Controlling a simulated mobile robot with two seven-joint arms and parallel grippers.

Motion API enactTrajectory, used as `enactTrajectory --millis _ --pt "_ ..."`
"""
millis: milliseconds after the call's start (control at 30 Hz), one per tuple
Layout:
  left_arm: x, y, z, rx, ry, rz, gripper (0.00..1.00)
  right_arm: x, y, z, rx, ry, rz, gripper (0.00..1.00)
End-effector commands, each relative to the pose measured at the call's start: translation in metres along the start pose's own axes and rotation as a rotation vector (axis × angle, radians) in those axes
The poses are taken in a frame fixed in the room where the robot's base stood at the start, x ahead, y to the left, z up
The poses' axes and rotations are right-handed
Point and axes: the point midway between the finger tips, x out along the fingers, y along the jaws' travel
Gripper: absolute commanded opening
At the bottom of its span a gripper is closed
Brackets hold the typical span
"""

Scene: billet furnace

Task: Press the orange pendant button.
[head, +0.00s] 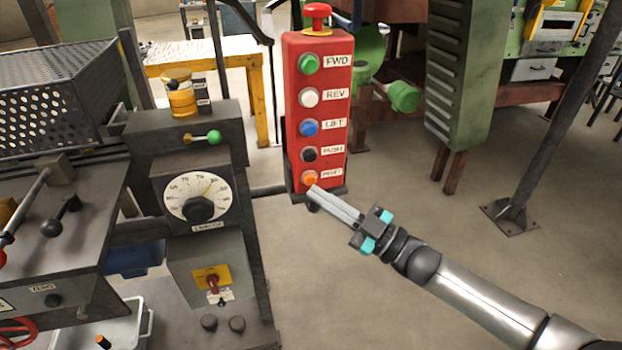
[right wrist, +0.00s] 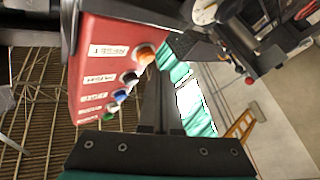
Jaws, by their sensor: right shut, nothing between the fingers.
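The red pendant box (head: 290,120) hangs upright in the middle of the head view, with a column of coloured buttons. The orange button (head: 310,178) is the lowest, beside a label that seems to read RESET. In the right wrist view the orange button (right wrist: 146,54) is at the near end of the row. My right gripper (head: 314,190) is shut and empty. Its fingertips are right by the orange button, just below it in the head view. I cannot tell whether they touch it. My left gripper is not in view.
Above the orange button are black (head: 310,154), blue (head: 309,128), white (head: 309,98) and green (head: 309,64) buttons, with a red mushroom knob (head: 318,12) on top. A machine panel with a dial (head: 198,196) stands at left.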

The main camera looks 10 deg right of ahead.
Motion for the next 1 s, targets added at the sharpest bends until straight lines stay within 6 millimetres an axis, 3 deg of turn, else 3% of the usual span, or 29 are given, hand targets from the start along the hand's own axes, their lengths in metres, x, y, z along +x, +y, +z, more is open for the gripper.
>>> enactTrajectory --millis 167,600,1000 --pt "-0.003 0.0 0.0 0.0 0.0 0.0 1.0 -0.002 -0.002 -0.002 0.001 -0.001 -0.001 0.0" --pt "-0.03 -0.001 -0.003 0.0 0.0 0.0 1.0 -0.03 -0.022 -0.024 0.002 -0.001 -0.001 0.0" --pt "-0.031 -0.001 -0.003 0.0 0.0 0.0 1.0 -0.035 -0.026 -0.025 0.0 0.001 0.0 0.0"
